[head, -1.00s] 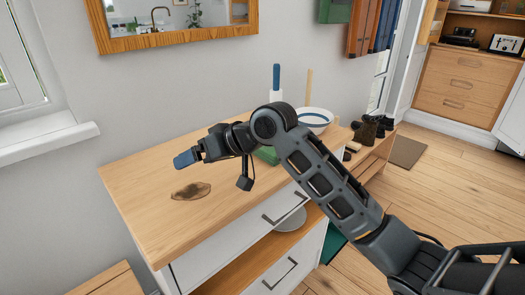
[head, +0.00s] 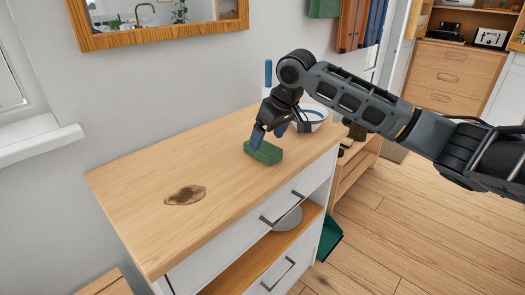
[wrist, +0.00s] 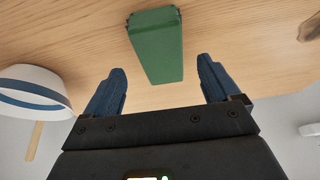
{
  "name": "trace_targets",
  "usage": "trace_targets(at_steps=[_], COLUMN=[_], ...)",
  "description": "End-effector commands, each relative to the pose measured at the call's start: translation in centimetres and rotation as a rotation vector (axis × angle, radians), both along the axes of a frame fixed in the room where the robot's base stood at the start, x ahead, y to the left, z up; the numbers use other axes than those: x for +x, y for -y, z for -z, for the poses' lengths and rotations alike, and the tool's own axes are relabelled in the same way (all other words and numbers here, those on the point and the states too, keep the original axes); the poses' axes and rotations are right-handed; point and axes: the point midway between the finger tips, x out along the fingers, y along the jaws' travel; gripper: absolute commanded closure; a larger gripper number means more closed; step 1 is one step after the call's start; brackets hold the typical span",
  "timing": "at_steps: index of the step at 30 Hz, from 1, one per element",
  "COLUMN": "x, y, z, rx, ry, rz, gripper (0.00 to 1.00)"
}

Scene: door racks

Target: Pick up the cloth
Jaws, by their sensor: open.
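The cloth (head: 263,152) is a green, folded, block-shaped piece lying flat on the wooden top of the cabinet. My gripper (head: 268,134) points down at it, with its blue fingers apart and nothing held. In the head view one finger overlaps the cloth's back left edge. In the wrist view the cloth (wrist: 156,45) lies ahead of and between the fingertips of my gripper (wrist: 161,68), with a gap on both sides. I see no contact between fingers and cloth.
A white bowl with a blue band (wrist: 30,90) stands close to the gripper, behind the cloth. A flat brown patch (head: 185,195) lies on the cabinet top (head: 130,220) to the left. The top's left part is otherwise clear. A blue-handled thing (head: 268,75) stands at the back.

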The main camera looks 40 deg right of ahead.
Motion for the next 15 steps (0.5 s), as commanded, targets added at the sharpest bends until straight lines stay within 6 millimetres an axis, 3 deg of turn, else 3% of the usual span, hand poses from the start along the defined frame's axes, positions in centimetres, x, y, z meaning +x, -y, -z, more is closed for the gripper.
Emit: trace_targets(at_steps=[7, 15], x=[1.0, 1.4], y=[-0.1, -0.2], z=[3.3, 4.0], rx=[0.0, 0.0], ry=[-0.001, 0.001], rz=[0.001, 0.0], gripper=[0.11, 0.11])
